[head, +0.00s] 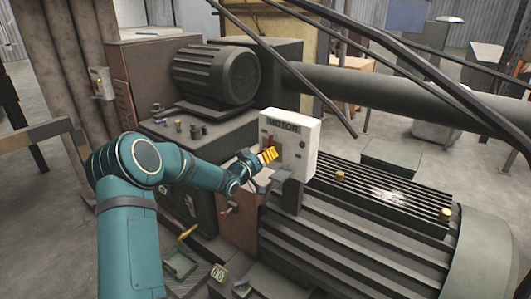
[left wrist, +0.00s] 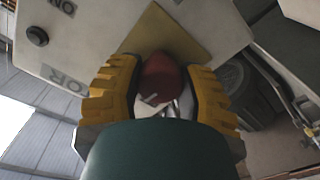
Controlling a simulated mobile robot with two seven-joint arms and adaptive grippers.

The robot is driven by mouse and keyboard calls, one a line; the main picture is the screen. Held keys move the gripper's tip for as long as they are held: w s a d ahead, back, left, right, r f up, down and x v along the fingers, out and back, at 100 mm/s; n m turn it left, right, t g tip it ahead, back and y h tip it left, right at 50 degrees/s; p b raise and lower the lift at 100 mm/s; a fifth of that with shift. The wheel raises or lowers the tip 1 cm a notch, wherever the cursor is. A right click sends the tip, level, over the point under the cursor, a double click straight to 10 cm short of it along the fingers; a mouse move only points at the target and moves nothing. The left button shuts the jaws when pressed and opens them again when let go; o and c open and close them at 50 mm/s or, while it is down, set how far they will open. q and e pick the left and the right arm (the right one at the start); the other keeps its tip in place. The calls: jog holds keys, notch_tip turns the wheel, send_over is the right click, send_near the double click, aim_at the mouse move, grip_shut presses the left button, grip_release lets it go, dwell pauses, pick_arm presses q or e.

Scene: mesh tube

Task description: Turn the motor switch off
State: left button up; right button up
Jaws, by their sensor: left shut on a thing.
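The motor switch box (head: 305,140) is a white panel marked MOTOR, standing upright on the machine near the middle of the head view. Its red switch handle (left wrist: 160,78) shows in the left wrist view in front of a yellowish plate (left wrist: 165,33) on the panel. My left gripper (head: 269,155) is at the front of the box, with its yellow fingers shut on the red handle. The fingers sit on both sides of the handle and hide part of it. My right gripper is in neither view.
A ribbed motor (head: 217,75) stands behind the box, and a large finned motor (head: 370,225) lies to the right. Dark rails (head: 400,50) cross the upper right. Small knobs (head: 180,127) stand left of the box. Open floor (head: 40,200) lies at the left.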

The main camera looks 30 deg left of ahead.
pick_arm(q)
jog(key=shift+n, duration=0.6)
jog(key=shift+f, duration=0.1)
jog(key=o, duration=1.2)
jog(key=s, duration=0.8)
jog(key=s+a, duration=0.1)
jog(key=s, duration=0.3)
